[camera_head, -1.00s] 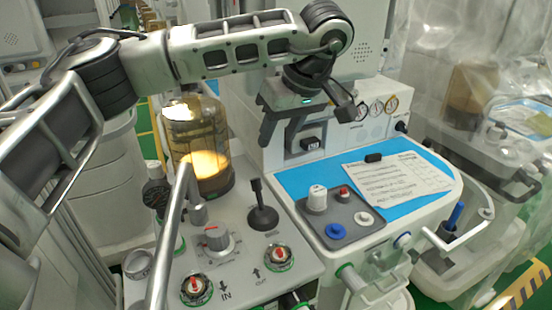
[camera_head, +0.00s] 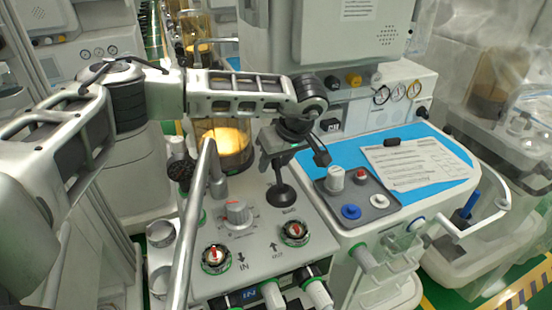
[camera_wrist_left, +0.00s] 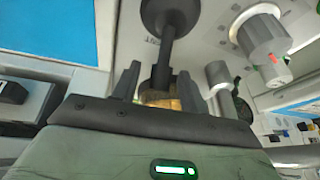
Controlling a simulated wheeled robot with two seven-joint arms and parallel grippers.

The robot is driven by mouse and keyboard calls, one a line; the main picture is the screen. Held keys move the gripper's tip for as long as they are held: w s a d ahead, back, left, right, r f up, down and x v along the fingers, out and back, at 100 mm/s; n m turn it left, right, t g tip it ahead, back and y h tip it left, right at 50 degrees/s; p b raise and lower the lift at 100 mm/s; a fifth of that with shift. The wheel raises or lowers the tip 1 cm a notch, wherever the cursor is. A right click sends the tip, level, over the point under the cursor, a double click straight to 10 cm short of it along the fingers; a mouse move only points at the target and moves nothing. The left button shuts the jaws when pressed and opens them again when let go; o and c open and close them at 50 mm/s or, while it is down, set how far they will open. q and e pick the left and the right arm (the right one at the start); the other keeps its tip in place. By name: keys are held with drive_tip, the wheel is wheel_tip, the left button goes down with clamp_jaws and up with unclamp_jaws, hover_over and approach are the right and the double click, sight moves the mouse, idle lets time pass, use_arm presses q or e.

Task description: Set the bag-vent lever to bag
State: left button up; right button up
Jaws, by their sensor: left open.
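The bag-vent lever (camera_head: 281,192), a black stick on a round black base, stands on the grey top panel of the cart. Its upper end is hidden behind my left gripper (camera_head: 292,168), which is over the lever from above. The left wrist view shows the lever's shaft (camera_wrist_left: 168,50) reaching between the two spread black fingers of the left gripper (camera_wrist_left: 158,76). The jaws are open, with a gap beside the shaft; whether a finger touches it I cannot tell. The lever's setting marks are not readable. My right gripper is not in view.
A grey dial (camera_head: 237,213) and two red-marked knobs, left (camera_head: 215,256) and right (camera_head: 294,232), are near the lever. A glass bellows (camera_head: 222,140) stands behind. A blue work surface with a paper sheet (camera_head: 415,162) is at right.

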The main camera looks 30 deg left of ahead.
use_arm(q)
clamp_jaws()
